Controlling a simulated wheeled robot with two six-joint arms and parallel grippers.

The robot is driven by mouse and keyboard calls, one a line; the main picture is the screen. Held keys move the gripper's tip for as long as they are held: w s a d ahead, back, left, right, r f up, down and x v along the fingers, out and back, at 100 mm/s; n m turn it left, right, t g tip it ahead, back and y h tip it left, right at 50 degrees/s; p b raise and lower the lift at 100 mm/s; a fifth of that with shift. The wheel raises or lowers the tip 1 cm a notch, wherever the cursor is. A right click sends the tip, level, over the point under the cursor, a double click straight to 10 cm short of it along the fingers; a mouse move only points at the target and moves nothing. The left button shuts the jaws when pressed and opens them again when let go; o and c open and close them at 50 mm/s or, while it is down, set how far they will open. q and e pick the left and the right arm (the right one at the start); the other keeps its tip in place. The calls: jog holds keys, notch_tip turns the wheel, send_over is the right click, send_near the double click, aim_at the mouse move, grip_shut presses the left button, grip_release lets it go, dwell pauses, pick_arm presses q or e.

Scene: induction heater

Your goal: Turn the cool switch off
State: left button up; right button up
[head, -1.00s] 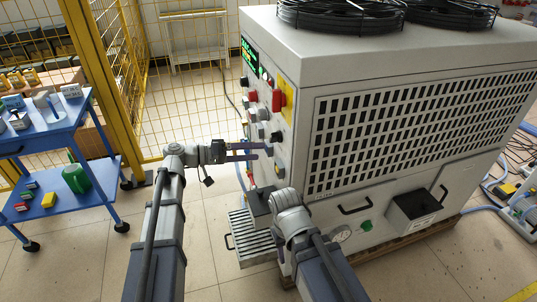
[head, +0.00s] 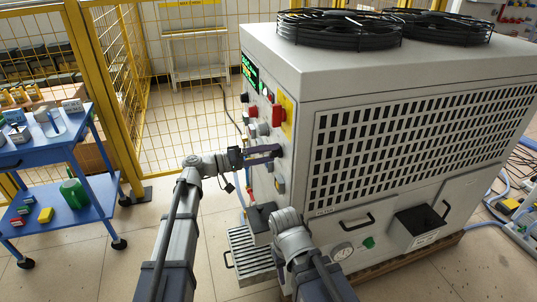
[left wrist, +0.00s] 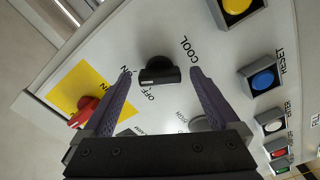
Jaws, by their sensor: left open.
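The cool switch (left wrist: 158,70) is a black knob on the machine's pale side panel, with COOL, ON and OFF printed around it. In the left wrist view my left gripper (left wrist: 160,76) is open, with one finger on each side of the knob. I cannot tell whether the fingers touch it. In the head view the left gripper (head: 265,154) is close against the panel and hides the switch. My right gripper (head: 259,217) is low by the machine's front corner; its fingers cannot be made out.
A red knob on a yellow plate (left wrist: 82,112) and a blue button (left wrist: 263,80) flank the switch. The large machine (head: 310,70) has fans on top. A blue cart (head: 60,225) and a yellow mesh fence (head: 180,100) stand at left and behind.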

pick_arm(q)
jog(key=shift+d, duration=0.2)
jog(key=c, duration=1.4)
